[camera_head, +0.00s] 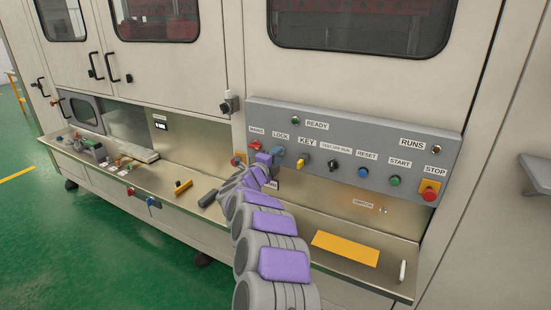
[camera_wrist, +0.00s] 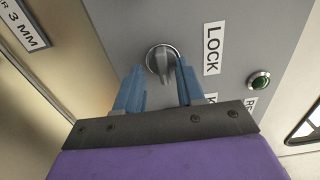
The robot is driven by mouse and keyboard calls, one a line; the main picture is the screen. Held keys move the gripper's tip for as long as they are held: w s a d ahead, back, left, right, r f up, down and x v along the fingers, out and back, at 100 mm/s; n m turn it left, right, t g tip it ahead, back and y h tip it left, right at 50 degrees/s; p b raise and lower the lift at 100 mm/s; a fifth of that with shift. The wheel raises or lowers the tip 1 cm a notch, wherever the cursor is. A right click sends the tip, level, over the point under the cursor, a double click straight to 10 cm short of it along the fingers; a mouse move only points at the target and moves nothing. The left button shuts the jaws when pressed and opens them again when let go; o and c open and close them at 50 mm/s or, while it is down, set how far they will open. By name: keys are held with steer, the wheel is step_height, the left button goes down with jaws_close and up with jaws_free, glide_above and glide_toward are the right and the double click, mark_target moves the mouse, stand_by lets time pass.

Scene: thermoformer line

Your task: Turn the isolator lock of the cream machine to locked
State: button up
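The isolator lock (camera_wrist: 162,60) is a grey rotary knob on a round base, beside the LOCK label in the wrist view. Its raised handle lies roughly along the line of the lettering. My gripper (camera_wrist: 160,76) is at the knob with its two blue fingers apart, one on each side. Gaps show between the fingers and the handle, so it does not look clamped. In the head view my gripper (camera_head: 275,154) is just under the LOCK label (camera_head: 280,136) on the cream machine's grey panel (camera_head: 340,126), and it hides the knob.
A red mains knob (camera_head: 255,145) is close to the left, and a yellow key switch (camera_head: 303,163) close to the right. Further right are blue reset (camera_head: 362,173), green start (camera_head: 394,181) and red stop (camera_head: 429,193) buttons. A metal shelf (camera_head: 300,220) runs below the panel.

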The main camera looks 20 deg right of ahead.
steer(key=p+v, duration=0.3)
steer(key=v, duration=1.4)
steer(key=shift+a, duration=0.2)
steer(key=shift+s, duration=0.1)
